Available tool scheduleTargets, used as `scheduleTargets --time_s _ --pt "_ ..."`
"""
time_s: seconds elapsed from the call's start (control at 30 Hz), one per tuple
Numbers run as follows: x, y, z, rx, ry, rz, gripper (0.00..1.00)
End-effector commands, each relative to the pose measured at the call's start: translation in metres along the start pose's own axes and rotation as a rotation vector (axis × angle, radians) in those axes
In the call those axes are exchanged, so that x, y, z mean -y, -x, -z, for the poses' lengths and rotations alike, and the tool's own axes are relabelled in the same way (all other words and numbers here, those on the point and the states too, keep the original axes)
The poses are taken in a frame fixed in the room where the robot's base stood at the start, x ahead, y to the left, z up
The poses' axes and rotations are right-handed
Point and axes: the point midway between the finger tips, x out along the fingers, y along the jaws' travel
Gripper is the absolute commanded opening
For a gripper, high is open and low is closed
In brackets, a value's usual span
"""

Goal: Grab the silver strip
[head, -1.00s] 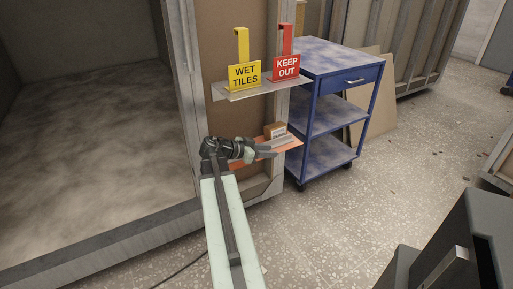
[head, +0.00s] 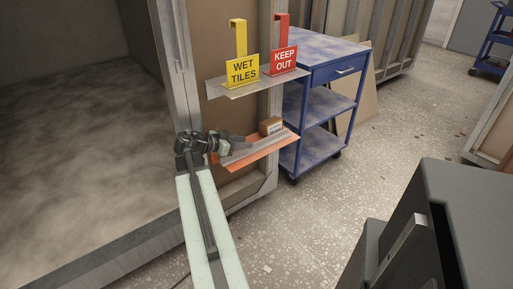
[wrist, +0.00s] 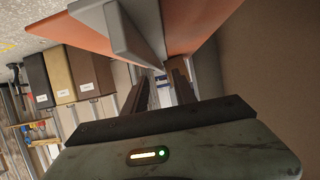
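The silver strip (head: 258,149) lies lengthwise on an orange lower shelf (head: 272,147) on the brown panel. In the wrist view the strip shows as a grey bar (wrist: 122,32) against the orange shelf (wrist: 88,30), near the top. My gripper (head: 234,143) is at the left end of the shelf, close to the strip's near end. In the wrist view the fingers (wrist: 163,88) are apart with a gap between them, and nothing is clearly held. I cannot tell whether a finger touches the strip.
Above is a metal shelf (head: 240,88) with a yellow sign (head: 242,70) and a red sign (head: 284,60). A blue cart (head: 322,107) stands just right.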

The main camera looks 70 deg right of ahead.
Motion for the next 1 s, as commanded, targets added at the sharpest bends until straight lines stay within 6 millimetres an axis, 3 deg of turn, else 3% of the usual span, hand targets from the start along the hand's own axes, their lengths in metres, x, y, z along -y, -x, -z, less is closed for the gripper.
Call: scheduleTargets --time_s 0.17,0.43,0.67,0.8,1.0 --pt "-0.001 -0.009 -0.002 0.000 -0.001 -0.002 0.33" --pt "-0.003 -0.053 -0.005 0.001 -0.001 -0.003 0.33" --pt "-0.004 -0.056 -0.002 0.001 0.000 -0.002 0.33" --pt "-0.004 -0.056 -0.002 0.000 0.000 -0.002 0.00" --pt "-0.004 -0.057 -0.002 0.000 -0.001 -0.003 0.00"
